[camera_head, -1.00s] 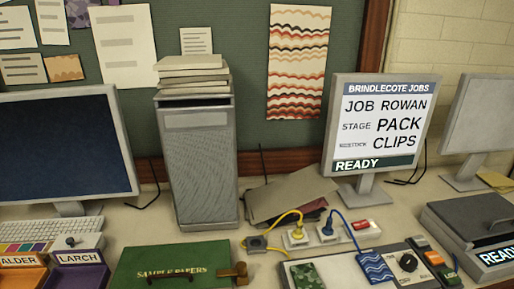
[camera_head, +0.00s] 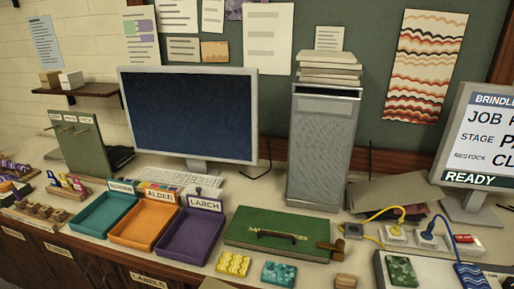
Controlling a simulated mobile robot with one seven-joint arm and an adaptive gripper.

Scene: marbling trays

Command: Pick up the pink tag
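I cannot clearly make out a pink tag. At the far left, a small wooden holder (camera_head: 62,192) carries several small coloured pieces, some purple or pinkish, too small to tell apart. Behind it stands a green board (camera_head: 84,150) with pegs and small labels along its top. My gripper is not in view.
A teal tray (camera_head: 92,228), an orange tray (camera_head: 128,236) and a purple tray labelled LARCH (camera_head: 165,250) sit side by side at the counter's front. A green case (camera_head: 265,225) lies right of them. A dark monitor (camera_head: 188,115) and a grey tower (camera_head: 322,150) stand behind.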

